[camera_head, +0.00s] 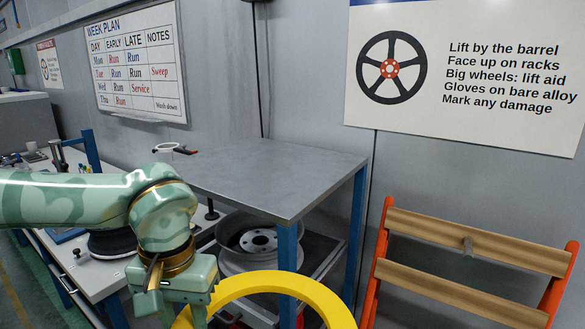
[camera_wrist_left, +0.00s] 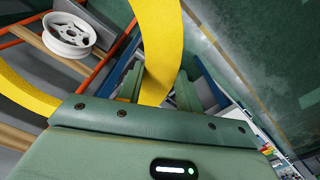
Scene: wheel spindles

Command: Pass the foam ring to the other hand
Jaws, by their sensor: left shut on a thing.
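The foam ring (camera_head: 272,282) is a large yellow hoop at the bottom middle of the head view. Its lower part is cut off by the frame edge. My left gripper (camera_head: 186,312) comes in from the left and is shut on the ring's left side. In the left wrist view the yellow band of the foam ring (camera_wrist_left: 160,35) passes between the two green fingers of the left gripper (camera_wrist_left: 158,82). My right gripper is in neither view.
A grey-topped table (camera_head: 270,175) with blue legs stands behind the ring, with a silver wheel (camera_head: 258,240) beneath its top. An orange rack with wooden bars (camera_head: 475,255) stands at the right. A white wheel (camera_wrist_left: 69,35) shows in the left wrist view.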

